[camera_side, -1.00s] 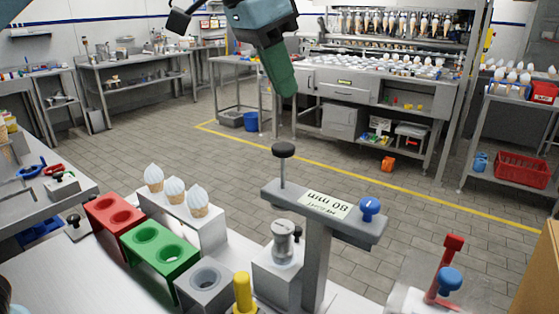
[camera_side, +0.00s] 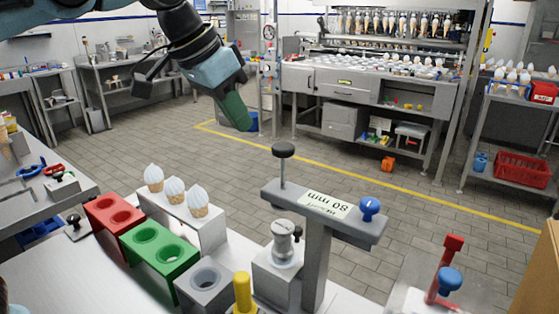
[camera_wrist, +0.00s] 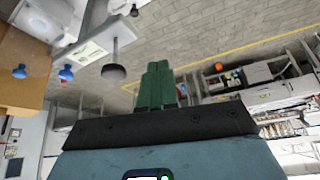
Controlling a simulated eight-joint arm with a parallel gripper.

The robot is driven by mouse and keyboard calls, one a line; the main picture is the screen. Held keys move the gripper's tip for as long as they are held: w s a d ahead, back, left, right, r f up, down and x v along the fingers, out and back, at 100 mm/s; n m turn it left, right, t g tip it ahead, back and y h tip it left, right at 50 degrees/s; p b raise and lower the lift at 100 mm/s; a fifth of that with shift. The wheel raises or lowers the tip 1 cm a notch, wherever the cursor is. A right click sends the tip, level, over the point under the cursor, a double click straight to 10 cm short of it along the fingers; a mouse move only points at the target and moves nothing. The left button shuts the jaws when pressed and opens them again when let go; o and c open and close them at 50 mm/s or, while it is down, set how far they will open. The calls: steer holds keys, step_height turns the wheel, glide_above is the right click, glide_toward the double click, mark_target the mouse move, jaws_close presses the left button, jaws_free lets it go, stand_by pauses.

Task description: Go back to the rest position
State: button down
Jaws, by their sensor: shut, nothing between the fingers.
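My gripper (camera_side: 244,126) has green fingers and hangs tilted in the air above the floor, left of and higher than the grey gauge stand. Its fingers are shut and hold nothing. In the wrist view the green fingers (camera_wrist: 157,68) lie together. Nothing touches them.
A grey stand marked 80 mm (camera_side: 325,205) with a black knob (camera_side: 283,150) rises from the bench. Red (camera_side: 115,215) and green (camera_side: 160,247) holders and a rack with three white-topped cones (camera_side: 175,190) stand at its left. The air around the gripper is clear.

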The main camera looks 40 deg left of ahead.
steer(key=s+a+f+n+t, duration=0.1)
steer(key=s+a+f, duration=0.3)
steer(key=f, duration=0.5)
steer(key=s+a+f+n+y, duration=0.1)
steer(key=s+a+f, duration=0.4)
steer(key=f, duration=0.5)
steer(key=shift+s+n+t+y, duration=0.15)
steer(key=shift+n+t+y, duration=0.2)
steer(key=shift+n, duration=0.45)
steer(key=shift+a, duration=0.1)
